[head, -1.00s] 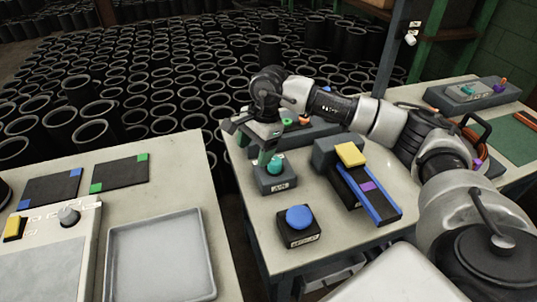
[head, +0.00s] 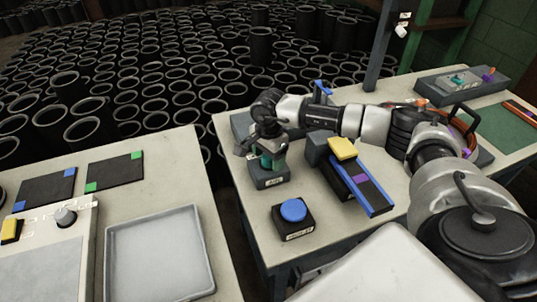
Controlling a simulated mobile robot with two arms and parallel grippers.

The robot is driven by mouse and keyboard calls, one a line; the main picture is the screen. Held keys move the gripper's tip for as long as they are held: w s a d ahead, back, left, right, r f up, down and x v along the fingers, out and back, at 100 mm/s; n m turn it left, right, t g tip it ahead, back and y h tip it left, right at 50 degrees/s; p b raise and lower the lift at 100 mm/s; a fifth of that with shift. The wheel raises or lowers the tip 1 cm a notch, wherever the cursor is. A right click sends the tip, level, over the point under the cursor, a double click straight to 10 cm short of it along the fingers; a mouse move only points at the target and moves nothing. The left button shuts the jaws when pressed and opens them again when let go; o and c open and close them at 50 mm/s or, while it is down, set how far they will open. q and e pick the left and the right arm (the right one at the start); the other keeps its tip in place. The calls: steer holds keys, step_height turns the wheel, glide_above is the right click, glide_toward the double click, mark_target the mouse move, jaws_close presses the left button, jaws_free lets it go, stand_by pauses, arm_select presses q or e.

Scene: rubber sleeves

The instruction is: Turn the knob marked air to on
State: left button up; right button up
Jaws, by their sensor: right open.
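The teal knob (head: 267,162) stands on a small dark box (head: 268,182) near the left edge of the right-hand table. The box has a white label on its front that seems to read AIR. My right gripper (head: 265,153) is open, pointing down, with its fingers low at the knob. The gripper partly hides the knob, so I cannot tell whether the fingers touch it or which way the knob is turned. My left gripper is not in view.
A blue button on a dark box (head: 293,210) stands in front of the knob box. To its right is a slide with a yellow block (head: 342,148). A grey tray (head: 160,254) lies on the left table, across a gap.

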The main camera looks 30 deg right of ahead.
steer(key=shift+f, duration=0.1)
steer(key=c, duration=0.9)
steer(key=shift+m+b, duration=0.5)
steer(key=shift+m, duration=0.6)
steer(key=m+b, duration=0.1)
steer(key=m, duration=0.2)
steer(key=shift+m, duration=0.3)
steer(key=m+b, duration=0.1)
steer(key=m, duration=0.5)
steer(key=o, duration=0.9)
